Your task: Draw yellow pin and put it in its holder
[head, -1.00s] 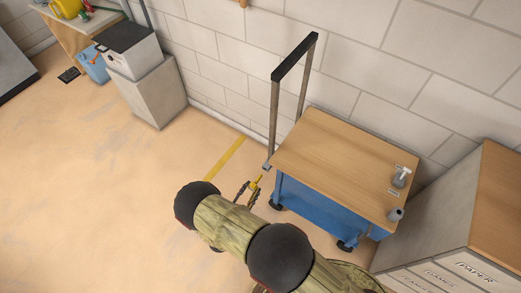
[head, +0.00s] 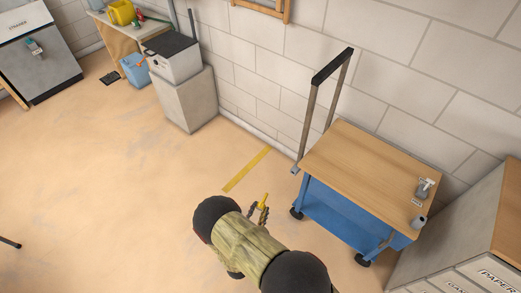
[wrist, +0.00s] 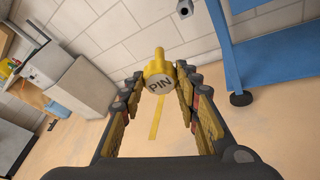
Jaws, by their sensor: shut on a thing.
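The yellow pin (wrist: 158,67) is between my gripper's two fingers in the wrist view, its round end marked "PIN" facing the camera. My gripper (wrist: 161,84) is shut on it. In the head view the pin (head: 265,201) and my gripper (head: 258,212) show small, left of the blue cart (head: 341,212) and clear of it. A small grey fitting (head: 295,170) sits at the foot of the cart's handle. I cannot tell which is the pin's holder.
A grey cabinet (head: 465,215) with labelled drawers stands close right of the cart. A grey block (head: 189,103) with a dark-lidded box (head: 172,55) stands along the wall. A yellow stripe (head: 246,170) marks the floor. The floor at left is mostly free.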

